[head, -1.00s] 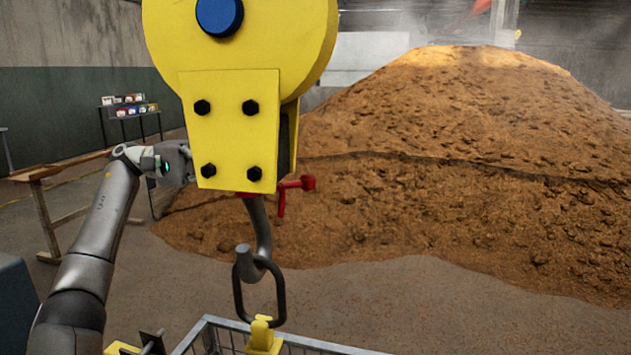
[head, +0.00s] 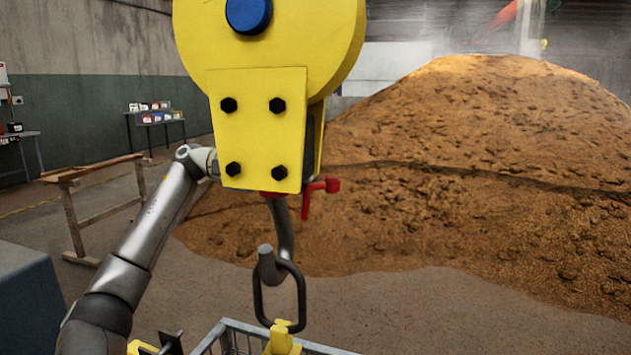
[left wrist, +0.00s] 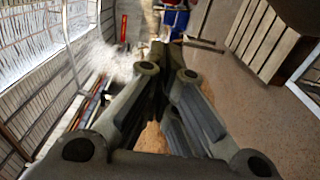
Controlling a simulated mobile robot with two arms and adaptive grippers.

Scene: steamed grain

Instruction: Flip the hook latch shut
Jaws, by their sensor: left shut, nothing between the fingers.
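The red latch (head: 320,190) sticks out to the right below the yellow hoist block (head: 262,125), above the hook. The grey hook (head: 283,228) hangs under the block, and a dark oblong link (head: 301,300) hangs on it. My left arm reaches in from the left and passes behind the block, which hides my left gripper in the head view. In the left wrist view my left gripper (left wrist: 160,50) is shut and empty, its fingertips together. The latch cannot be made out in that view. My right gripper is in neither view.
A metal basket (head: 226,335) with a yellow lifting piece (head: 283,341) stands below the hook. A large brown grain heap (head: 480,180) fills the right background. A wooden trestle (head: 75,215) stands at left. The floor in front of the heap is open.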

